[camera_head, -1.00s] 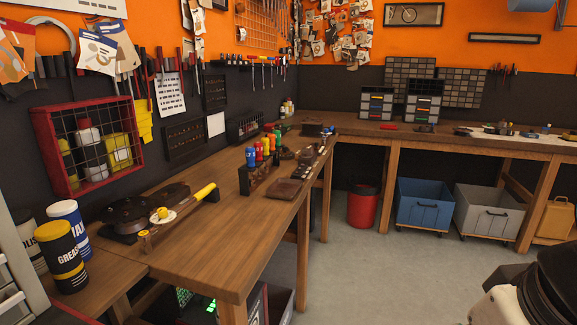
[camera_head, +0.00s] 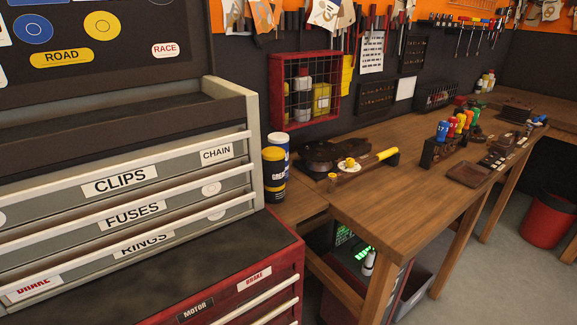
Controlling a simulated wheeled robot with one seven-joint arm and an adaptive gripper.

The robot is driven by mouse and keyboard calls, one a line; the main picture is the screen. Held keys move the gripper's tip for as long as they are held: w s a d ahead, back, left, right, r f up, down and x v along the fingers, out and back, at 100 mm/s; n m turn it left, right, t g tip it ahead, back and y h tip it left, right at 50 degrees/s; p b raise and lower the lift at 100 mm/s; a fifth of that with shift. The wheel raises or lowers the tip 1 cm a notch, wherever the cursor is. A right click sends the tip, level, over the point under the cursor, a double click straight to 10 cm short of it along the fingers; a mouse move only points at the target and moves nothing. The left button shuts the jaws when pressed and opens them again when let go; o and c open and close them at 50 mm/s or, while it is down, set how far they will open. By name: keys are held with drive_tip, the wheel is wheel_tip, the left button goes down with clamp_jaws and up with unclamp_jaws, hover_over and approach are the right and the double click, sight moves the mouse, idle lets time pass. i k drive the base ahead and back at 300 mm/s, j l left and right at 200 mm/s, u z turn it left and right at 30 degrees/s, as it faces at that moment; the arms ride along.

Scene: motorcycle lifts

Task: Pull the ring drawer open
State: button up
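A grey drawer chest (camera_head: 251,110) stands at the left on top of a red cabinet. Its drawers carry white handle bars and labels. The top drawer reads CLIPS and CHAIN, and the one below reads FUSES. The ring drawer (camera_head: 172,236) is the third, labelled RINGS, and looks shut. A lower strip has a partly visible red-lettered label at the left. My gripper is not in view.
The red cabinet (camera_head: 285,262) has a dark top in front of the grey chest and drawers labelled MOTOR and BRAKE. A wooden workbench (camera_head: 375,200) stands right of it, holding cans and tools. Grey floor (camera_head: 470,275) is open at the lower right, with a red bin (camera_head: 545,222).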

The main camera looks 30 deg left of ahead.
sight(24, 280)
drive_tip(key=u, duration=1.85)
